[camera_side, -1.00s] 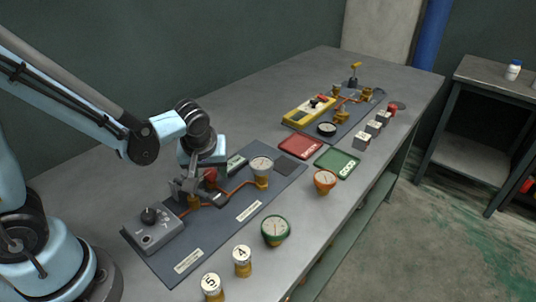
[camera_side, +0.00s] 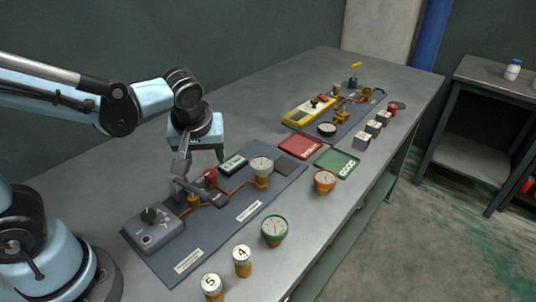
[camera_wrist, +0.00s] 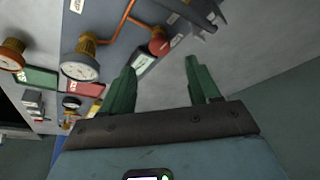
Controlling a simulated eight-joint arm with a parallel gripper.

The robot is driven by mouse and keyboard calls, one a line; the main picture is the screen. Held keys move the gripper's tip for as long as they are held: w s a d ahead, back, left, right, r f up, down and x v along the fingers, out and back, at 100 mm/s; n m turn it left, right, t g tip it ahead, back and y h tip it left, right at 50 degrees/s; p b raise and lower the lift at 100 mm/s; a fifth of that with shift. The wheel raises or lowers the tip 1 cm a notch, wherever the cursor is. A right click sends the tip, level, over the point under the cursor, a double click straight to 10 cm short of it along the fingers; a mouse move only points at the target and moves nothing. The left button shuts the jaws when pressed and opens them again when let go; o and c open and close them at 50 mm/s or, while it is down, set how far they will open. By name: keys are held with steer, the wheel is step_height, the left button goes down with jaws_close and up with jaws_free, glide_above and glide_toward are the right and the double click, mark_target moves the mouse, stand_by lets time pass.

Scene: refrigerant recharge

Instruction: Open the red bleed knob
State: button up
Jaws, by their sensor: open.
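The red bleed knob (camera_side: 211,175) stands on the near dark panel (camera_side: 222,228), by the copper pipe, between the grey bracket-like part and the small digital display (camera_side: 233,165). In the wrist view the red knob (camera_wrist: 159,47) shows at the top, beyond my fingertips. My gripper (camera_side: 202,162) is above and behind the knob in the side view, fingers apart and pointing down. In the wrist view my gripper (camera_wrist: 160,66) has two green fingers spread with nothing between them. The knob is apart from the fingers; its turn position is too small to tell.
A pressure gauge (camera_side: 262,166) stands right of the knob, and a grey control box (camera_side: 155,230) is at the panel's left end. Green (camera_side: 274,230) and orange (camera_side: 325,181) gauges stand along the front. Red (camera_side: 301,146) and green (camera_side: 337,162) trays lie beyond.

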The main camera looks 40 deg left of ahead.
steer(key=shift+v, duration=2.5)
steer(key=shift+s+a+f+m+t+h, duration=0.25)
steer(key=shift+m+t+h, duration=0.35)
steer(key=shift+m, duration=0.95)
steer(key=shift+s+a+f+m+t+h, duration=0.1)
steer(key=shift+s+a+m+t+h, duration=0.4)
steer(key=shift+m, duration=1)
steer(key=shift+s+f+m+t+h, duration=0.1)
steer(key=shift+m+t+h, duration=0.65)
steer(key=shift+m, duration=0.8)
